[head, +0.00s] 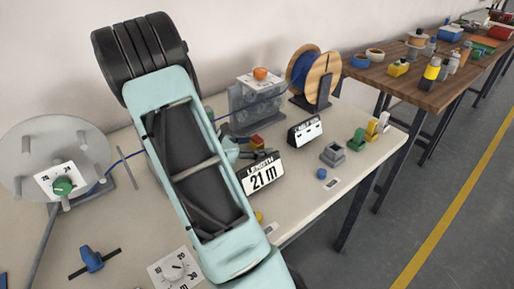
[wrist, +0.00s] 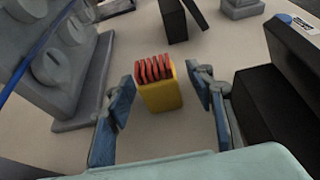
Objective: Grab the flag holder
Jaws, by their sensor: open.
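The flag holder (wrist: 162,94) looks like a small yellow box with a row of several red slats in its top. It stands upright on the table, between the two fingers of my gripper (wrist: 161,78) in the wrist view. My gripper is open, with a gap on each side of the holder, and neither finger appears to touch it. In the head view the red and yellow holder (head: 257,142) is partly hidden by my gripper (head: 247,152) and arm.
A black "21 m" length display (head: 262,174) stands close by the holder. A grey roller unit (wrist: 65,65) with a blue cable is on the other side. A cable spool (head: 320,78), a second display (head: 305,130) and small coloured holders (head: 357,140) stand further right.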

